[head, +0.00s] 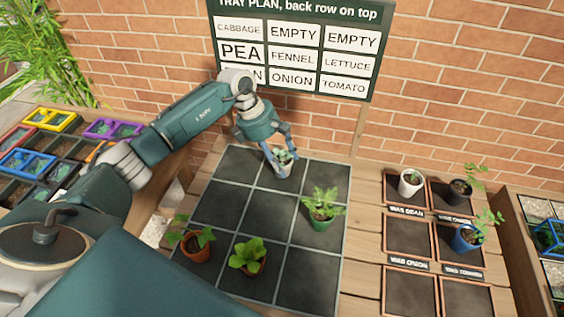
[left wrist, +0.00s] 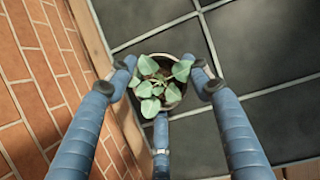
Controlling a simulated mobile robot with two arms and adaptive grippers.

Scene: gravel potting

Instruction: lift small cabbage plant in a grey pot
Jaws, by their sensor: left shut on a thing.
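The small cabbage plant (head: 283,156) has broad blue-green leaves and sits in a light grey pot (head: 283,171) over the back middle cell of the dark tray (head: 238,166). My left gripper (head: 279,154) comes down from above and is shut on the pot, with its fingers around the rim. In the left wrist view the leaves (left wrist: 158,84) show between the fingers (left wrist: 165,82), with dark soil under them. The fingers and leaves hide part of the pot. I cannot tell whether its base touches the tray. My right gripper is out of view.
White (head: 409,188), black (head: 460,192) and blue (head: 465,238) pots stand in labelled squares at right. A plan board (head: 296,44) hangs on the brick wall behind.

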